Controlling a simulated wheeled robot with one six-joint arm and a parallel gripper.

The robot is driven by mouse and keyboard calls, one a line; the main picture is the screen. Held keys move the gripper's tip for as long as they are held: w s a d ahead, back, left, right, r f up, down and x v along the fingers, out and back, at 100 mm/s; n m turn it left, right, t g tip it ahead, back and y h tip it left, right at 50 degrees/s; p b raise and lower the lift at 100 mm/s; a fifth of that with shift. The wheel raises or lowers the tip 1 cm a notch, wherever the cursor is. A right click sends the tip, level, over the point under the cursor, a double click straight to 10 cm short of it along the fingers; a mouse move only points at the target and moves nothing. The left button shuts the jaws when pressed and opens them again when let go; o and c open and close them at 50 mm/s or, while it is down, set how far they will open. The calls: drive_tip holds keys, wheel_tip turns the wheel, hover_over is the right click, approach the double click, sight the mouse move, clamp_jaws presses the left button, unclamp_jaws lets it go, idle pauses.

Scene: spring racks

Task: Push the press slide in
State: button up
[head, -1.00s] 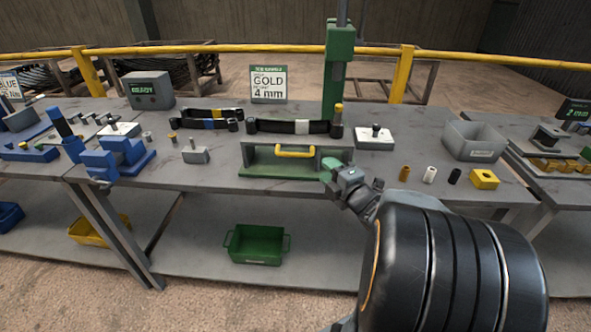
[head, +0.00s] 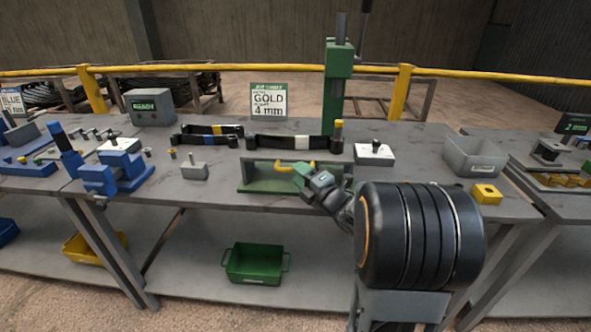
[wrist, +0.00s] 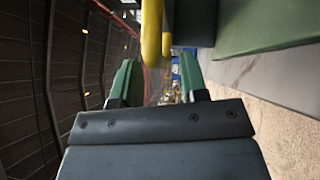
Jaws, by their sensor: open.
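The press slide (head: 262,182) is a low green piece at the front middle of the table. Its yellow handle (head: 279,166) faces me; my gripper covers part of it. The green press column (head: 338,90) stands behind it. My gripper (head: 303,170) is at the right part of the handle. In the wrist view the green fingertips of my gripper (wrist: 155,75) are apart, with the yellow handle (wrist: 151,35) showing in line with the gap between them. I cannot tell whether they touch it.
Leaf springs (head: 295,142) lie behind the slide. A white block (head: 374,153) and a grey bin (head: 475,157) stand to the right, with a yellow block (head: 487,194) near the front edge. A blue fixture (head: 115,172) is at left. A green crate (head: 256,264) sits on the lower shelf.

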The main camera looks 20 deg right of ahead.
drive_tip(key=shift+x, duration=1.3)
drive_tip(key=shift+c, duration=0.3)
clamp_jaws()
